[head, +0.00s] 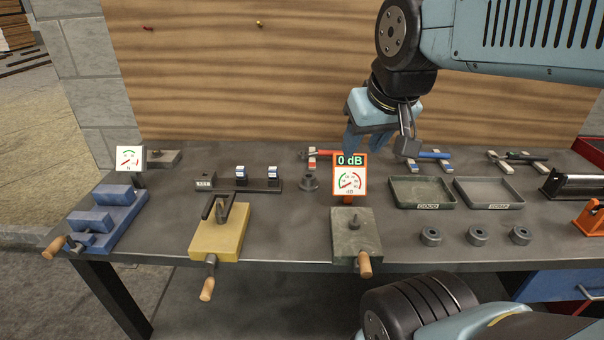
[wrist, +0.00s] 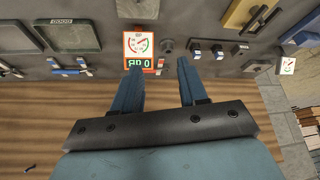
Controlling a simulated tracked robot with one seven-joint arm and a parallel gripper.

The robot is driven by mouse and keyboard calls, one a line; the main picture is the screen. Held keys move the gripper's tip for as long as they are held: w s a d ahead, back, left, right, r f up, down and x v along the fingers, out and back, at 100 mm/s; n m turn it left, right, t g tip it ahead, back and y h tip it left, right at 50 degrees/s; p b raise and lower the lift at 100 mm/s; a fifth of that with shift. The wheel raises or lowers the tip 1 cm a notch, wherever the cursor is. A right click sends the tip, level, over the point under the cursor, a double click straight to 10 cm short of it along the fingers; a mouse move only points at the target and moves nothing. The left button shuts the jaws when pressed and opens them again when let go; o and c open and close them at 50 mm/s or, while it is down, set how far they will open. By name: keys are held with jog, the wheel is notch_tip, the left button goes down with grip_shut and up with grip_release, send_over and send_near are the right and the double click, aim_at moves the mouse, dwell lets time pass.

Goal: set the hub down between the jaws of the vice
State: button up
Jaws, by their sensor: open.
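Several dark grey round parts with centre holes could be the hub. The others (head: 430,236) (head: 477,235) (head: 520,235) sit in a row in front of the trays. I cannot tell which one is meant. The blue vice (head: 120,203) is at the bench's left end, its jaws apart with nothing visible between them. My gripper (head: 380,143) is open and empty above the back of the bench, right of the lone part; it also shows in the wrist view (wrist: 157,66).
The orange dB gauge (head: 349,178) stands near my gripper, behind a grey-green block fixture (head: 353,236). A yellow fixture (head: 220,233) is between that and the vice. Two trays (head: 421,206) (head: 488,206) lie right. A small white dial (head: 130,159) stands behind the vice.

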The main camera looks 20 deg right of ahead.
jog(key=shift+a, duration=0.15)
jog(key=o, duration=0.3)
jog(key=shift+w, duration=0.2)
jog(key=o, duration=0.7)
jog(key=w+f+m+g, duration=0.1)
jog(key=w+f+g, duration=0.1)
jog(key=w, duration=1.1)
jog(key=shift+a+f+m+h, duration=0.3)
jog(key=shift+a+f+m, duration=0.1)
jog(key=shift+a+f, duration=0.05)
jog(key=m+g, duration=0.2)
send_near(309, 176)
jog(key=f, duration=0.2)
jog(key=a+f, duration=0.1)
jog(key=f, duration=0.1)
jog(key=shift+s, duration=0.2)
jog(key=shift+w+d+f, duration=0.15)
jog(key=shift+d+f, duration=0.05)
jog(key=shift+f, duration=0.7)
jog(key=shift+w+d+f, duration=0.1)
jog(key=shift+d+f, duration=0.1)
jog(key=shift+f, duration=0.65)
jog(key=shift+w+d+f, duration=0.15)
jog(key=shift+d+f, duration=0.05)
jog(key=shift+f, duration=0.7)
